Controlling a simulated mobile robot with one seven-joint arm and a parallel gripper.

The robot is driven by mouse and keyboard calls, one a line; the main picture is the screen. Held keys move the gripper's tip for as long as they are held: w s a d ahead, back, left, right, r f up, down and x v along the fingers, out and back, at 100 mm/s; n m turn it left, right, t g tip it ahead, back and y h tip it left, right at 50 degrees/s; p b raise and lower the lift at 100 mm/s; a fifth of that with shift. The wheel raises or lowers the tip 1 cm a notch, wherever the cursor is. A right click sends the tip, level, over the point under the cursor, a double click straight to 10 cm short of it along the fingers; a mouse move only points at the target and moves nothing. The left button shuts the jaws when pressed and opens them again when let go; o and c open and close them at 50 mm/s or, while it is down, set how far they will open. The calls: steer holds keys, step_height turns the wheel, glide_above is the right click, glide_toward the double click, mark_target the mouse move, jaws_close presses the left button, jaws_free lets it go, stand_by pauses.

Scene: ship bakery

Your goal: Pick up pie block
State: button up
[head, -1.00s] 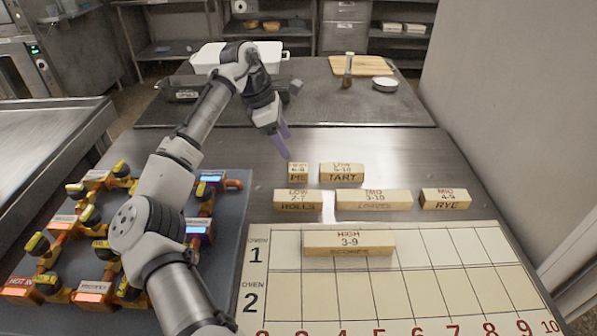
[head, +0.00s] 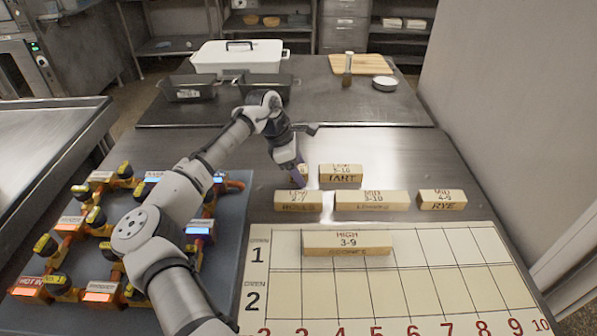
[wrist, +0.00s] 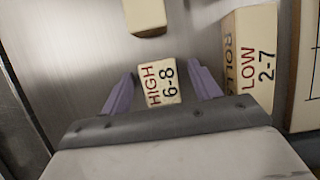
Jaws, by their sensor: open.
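The pie block (head: 304,170) is a small pale wooden block in the back row on the metal counter, mostly hidden behind my gripper in the head view. In the wrist view the pie block (wrist: 158,84) shows its top, marked HIGH 6-8. My gripper (head: 298,180) is open and points down at the block. In the wrist view the purple fingers of my gripper (wrist: 163,84) stand on either side of the block, with a visible gap on each side.
The tart block (head: 341,174) stands to the right, and the rolls block (head: 298,203) close in front. Loaves (head: 372,201) and rye (head: 443,201) blocks sit further right. The cookies block (head: 347,243) lies on the oven grid board (head: 420,285). A board with pipes and valves (head: 75,250) is at left.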

steer(key=shift+c, duration=0.4)
steer(key=c, duration=1)
